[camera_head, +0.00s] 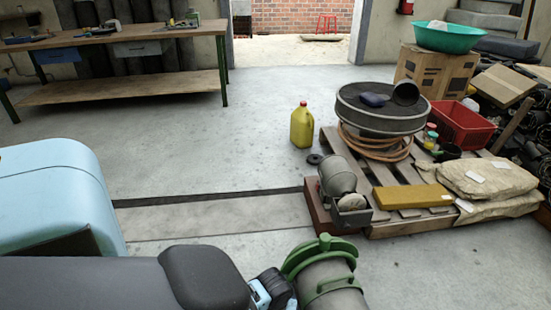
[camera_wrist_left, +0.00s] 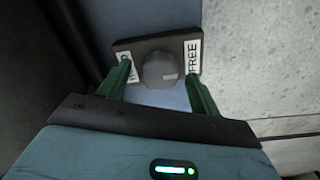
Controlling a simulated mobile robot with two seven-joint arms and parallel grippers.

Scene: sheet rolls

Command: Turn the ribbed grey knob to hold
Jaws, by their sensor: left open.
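The grey knob (camera_wrist_left: 158,70) shows in the left wrist view on a dark plate (camera_wrist_left: 140,48) fixed to a bluish surface. A pale mark on the knob points right, towards the white label FREE (camera_wrist_left: 193,57). A second white label (camera_wrist_left: 125,70) on the plate's left side is mostly hidden behind a finger. My left gripper (camera_wrist_left: 159,72) is open, with one green finger on each side of the knob and gaps between. I cannot make out the knob or fingertips in the head view. My right gripper is not in view.
A green-and-grey cylindrical thing (camera_head: 328,278) stands close to my left wrist. A pallet (camera_head: 400,228) with a motor (camera_head: 340,180), a yellow block (camera_head: 411,196) and sacks (camera_head: 488,178) is at right. A yellow jug (camera_head: 302,126) stands on the floor. The middle floor is clear.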

